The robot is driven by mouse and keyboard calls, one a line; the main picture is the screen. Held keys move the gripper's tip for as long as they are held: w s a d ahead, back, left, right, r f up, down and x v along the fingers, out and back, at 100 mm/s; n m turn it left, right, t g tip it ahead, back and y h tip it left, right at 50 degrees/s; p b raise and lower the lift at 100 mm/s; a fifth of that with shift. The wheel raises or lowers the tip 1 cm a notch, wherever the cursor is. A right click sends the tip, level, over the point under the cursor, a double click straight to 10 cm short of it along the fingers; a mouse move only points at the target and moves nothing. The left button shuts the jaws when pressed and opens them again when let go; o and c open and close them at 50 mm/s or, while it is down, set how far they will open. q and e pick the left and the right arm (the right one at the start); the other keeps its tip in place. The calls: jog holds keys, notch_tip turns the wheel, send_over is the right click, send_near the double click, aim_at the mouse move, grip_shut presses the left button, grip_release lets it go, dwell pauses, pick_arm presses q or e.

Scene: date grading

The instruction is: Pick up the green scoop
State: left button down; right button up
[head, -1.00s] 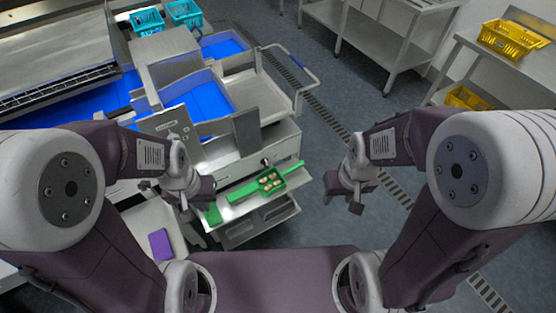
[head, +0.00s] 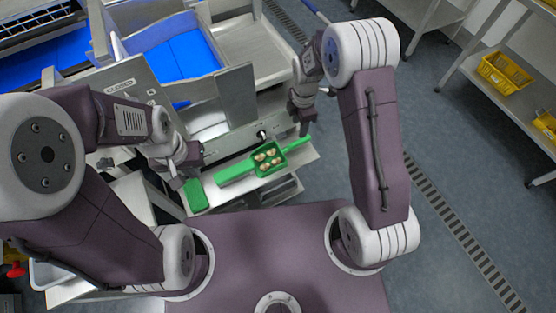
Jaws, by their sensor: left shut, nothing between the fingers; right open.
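The green scoop (head: 284,169), a shallow open pan, lies on the pale shelf at the front of the steel station and holds several pale brown pieces. A green bar (head: 235,172) runs out to its left; I cannot tell whether it is the scoop's handle. My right gripper (head: 304,122) is open, pointing down, above and just right of the scoop, and appears apart from it. My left gripper (head: 188,170) is shut and empty, well left of the scoop, near a flat green piece (head: 196,196).
The steel station with a blue-lined chute (head: 185,58) stands behind the shelf (head: 225,198). A yellow crate (head: 504,74) sits on a rack at the right. The floor (head: 440,130) between station and rack is clear.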

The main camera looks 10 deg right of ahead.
jog(key=n, duration=0.1)
send_over(293, 144)
jog(key=f, duration=0.4)
jog(key=shift+d+f+b, duration=0.25)
jog(key=shift+d+b, duration=0.1)
jog(key=shift+w+f+n, duration=0.1)
jog(key=shift+f+n, duration=0.15)
jog(key=shift+n, duration=0.15)
jog(key=shift+r, duration=0.1)
jog(key=f, duration=0.9)
jog(key=shift+a, duration=0.3)
jog(key=shift+r, duration=0.1)
grip_shut()
